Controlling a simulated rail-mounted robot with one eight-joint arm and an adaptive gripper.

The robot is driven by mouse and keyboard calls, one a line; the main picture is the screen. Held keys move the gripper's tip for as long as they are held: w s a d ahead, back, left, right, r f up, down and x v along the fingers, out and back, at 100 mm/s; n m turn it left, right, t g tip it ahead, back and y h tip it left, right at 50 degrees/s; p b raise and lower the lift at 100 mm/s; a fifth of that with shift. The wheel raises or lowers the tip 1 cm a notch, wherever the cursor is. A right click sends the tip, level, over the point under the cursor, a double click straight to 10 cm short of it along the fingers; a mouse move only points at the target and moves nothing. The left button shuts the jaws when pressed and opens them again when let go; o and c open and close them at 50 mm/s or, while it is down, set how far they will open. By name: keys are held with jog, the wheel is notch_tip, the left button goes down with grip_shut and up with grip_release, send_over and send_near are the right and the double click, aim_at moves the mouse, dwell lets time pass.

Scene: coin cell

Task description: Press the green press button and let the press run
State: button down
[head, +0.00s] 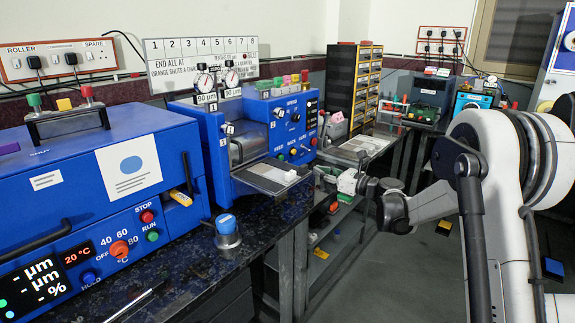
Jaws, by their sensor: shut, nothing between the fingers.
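My gripper (328,174) is small in the head view, at the end of the white arm reaching in from the right. It is shut and empty, in front of the right end of a blue machine with a control panel (293,128). I cannot tell whether it touches anything. A green button (152,236) marked RUN sits below a red STOP button (147,216) on the large blue machine (60,190) at left, well away from my gripper. Small buttons on the middle machine are too small to read clearly, so I cannot tell which green button is the press's.
A dark speckled bench (185,285) runs along the left, with a blue-topped cylinder (227,232) near its edge. A drawer cabinet (366,82) and more equipment (428,95) stand behind. Open floor (400,285) lies between the bench and my arm.

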aim_at(282, 159)
jog(key=shift+w, duration=0.1)
dwell(0.3)
jog(key=b+x, duration=0.1)
jog(key=x, duration=0.5)
jog(key=b+x, duration=0.2)
jog(key=x, duration=0.4)
jog(key=shift+w+a+f, duration=0.15)
jog(key=shift+a+f, duration=0.05)
jog(key=shift+a, duration=0.05)
jog(key=shift+w+a+r, duration=0.15)
jog(key=shift+w+a, duration=0.25)
jog(key=shift+a, duration=0.15)
